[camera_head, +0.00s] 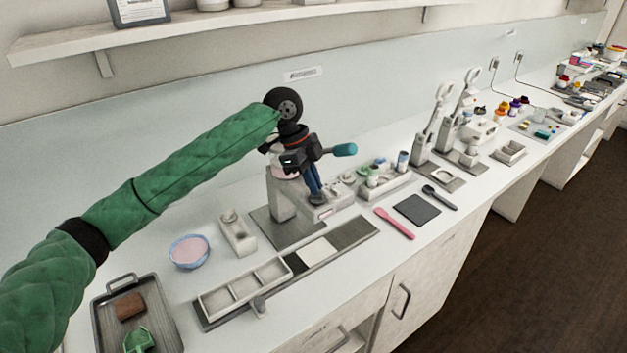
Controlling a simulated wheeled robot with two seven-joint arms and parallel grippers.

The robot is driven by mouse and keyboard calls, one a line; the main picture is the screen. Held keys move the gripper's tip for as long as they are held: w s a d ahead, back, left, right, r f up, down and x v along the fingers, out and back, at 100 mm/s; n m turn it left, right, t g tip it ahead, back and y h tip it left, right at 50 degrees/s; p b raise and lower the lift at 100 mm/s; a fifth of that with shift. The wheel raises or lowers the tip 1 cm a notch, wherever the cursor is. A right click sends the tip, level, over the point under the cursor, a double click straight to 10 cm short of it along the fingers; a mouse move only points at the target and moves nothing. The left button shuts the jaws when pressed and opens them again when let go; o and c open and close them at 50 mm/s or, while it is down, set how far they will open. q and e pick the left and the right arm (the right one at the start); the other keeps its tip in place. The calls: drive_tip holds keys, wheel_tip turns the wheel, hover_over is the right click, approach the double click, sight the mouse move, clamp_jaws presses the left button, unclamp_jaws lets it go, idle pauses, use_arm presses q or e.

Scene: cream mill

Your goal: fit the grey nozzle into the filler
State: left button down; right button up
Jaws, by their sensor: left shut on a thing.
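The filler (281,200) is a pale machine with a pink-topped hopper and a teal-ended handle (344,150), standing on a dark mat behind the long tray. My left arm reaches in from the left, and its gripper (316,192) points down in front of the filler, covering part of it. The blue fingers are shut on a small grey piece, which looks like the grey nozzle (318,200). The nozzle is near the filler's front; I cannot tell whether it touches it. My right gripper is not in view.
In front lies a compartment tray (246,287) on a dark board. A pink spatula (394,223) and a dark square mat (417,209) lie right. A shelf (190,33) runs above.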

use_arm(q)
drive_tip(key=c, duration=1.5)
unclamp_jaws()
drive_tip(key=shift+r, duration=0.1)
drive_tip(key=shift+r+p, duration=2.55)
drive_tip(key=shift+r, duration=0.35)
drive_tip(key=shift+f, duration=0.1)
